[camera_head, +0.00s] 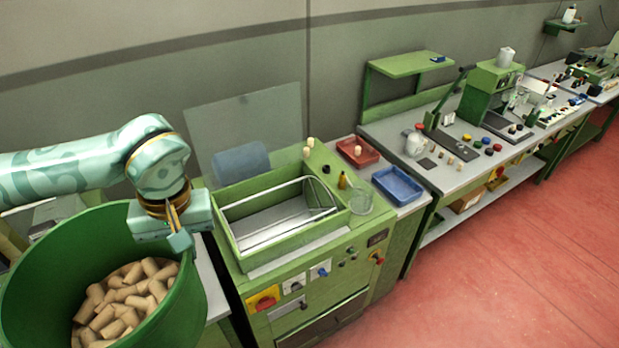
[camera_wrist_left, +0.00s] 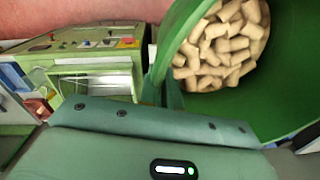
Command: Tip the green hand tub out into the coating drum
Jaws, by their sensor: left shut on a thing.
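The green tub (camera_head: 40,285) is large in the lower left of the head view, with many tan corks (camera_head: 125,300) lying in its bottom. My left gripper (camera_head: 178,232) is shut on the tub's rim. The tub looks roughly upright, left of the green machine. The wrist view shows the tub (camera_wrist_left: 285,110) at upper right with corks (camera_wrist_left: 220,45) inside. The green machine has an open, pale, box-like opening (camera_head: 275,215) with a clear lid (camera_head: 250,115) raised behind it; I take this as the coating drum. My right gripper is not in view.
Right of the opening are a red tray (camera_head: 357,152), a blue tray (camera_head: 398,185), a clear beaker (camera_head: 361,200) and a small amber bottle (camera_head: 342,180). A workbench (camera_head: 450,175) with small parts stands farther right. The red floor (camera_head: 510,260) is clear.

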